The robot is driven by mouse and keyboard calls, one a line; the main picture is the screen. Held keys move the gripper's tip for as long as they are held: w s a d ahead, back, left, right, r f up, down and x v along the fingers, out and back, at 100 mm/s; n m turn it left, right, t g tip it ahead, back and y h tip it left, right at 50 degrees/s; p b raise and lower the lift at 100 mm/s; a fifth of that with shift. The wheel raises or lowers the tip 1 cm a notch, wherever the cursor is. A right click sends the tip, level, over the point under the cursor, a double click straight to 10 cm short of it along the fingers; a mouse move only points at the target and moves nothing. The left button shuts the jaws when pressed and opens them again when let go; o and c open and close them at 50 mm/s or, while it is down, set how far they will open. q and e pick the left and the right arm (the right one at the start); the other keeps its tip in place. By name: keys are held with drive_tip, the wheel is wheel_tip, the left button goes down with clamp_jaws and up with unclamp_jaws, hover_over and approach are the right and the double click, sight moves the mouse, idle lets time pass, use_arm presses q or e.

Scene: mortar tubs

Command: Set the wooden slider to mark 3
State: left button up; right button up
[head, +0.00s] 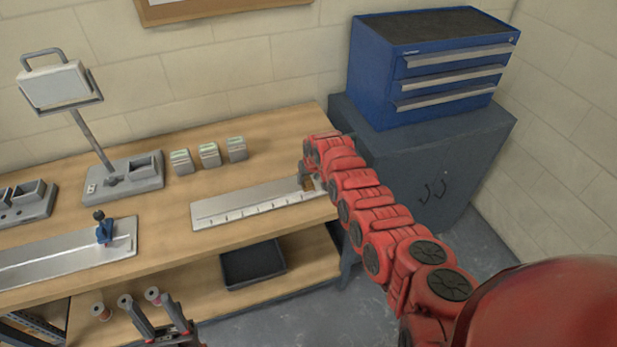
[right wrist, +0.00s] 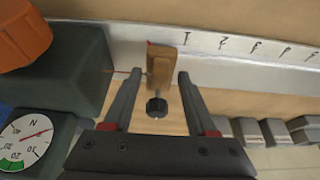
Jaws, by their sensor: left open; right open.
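The wooden slider (right wrist: 161,68) is a small upright block with a black knob (right wrist: 157,106) on one side. It sits at the right end of the pale metal scale plate (head: 255,205), which bears a row of tick marks. In the right wrist view the slider stands off the first marks, which run to the right. My right gripper (right wrist: 159,78) is open, with a finger on either side of the slider and visible gaps. In the head view my red right arm partly hides the slider. My left gripper (head: 157,308) is open and empty at the lower left, in front of the bench.
A second metal plate (head: 60,258) with a blue clamp-like part (head: 104,230) lies at left. Several small blocks (head: 209,155) stand behind the scale. In the right wrist view a round dial (right wrist: 25,140) and an orange part (right wrist: 20,35) are close at left.

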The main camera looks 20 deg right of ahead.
drive_tip(key=shift+c, duration=0.3)
clamp_jaws()
idle(1.2)
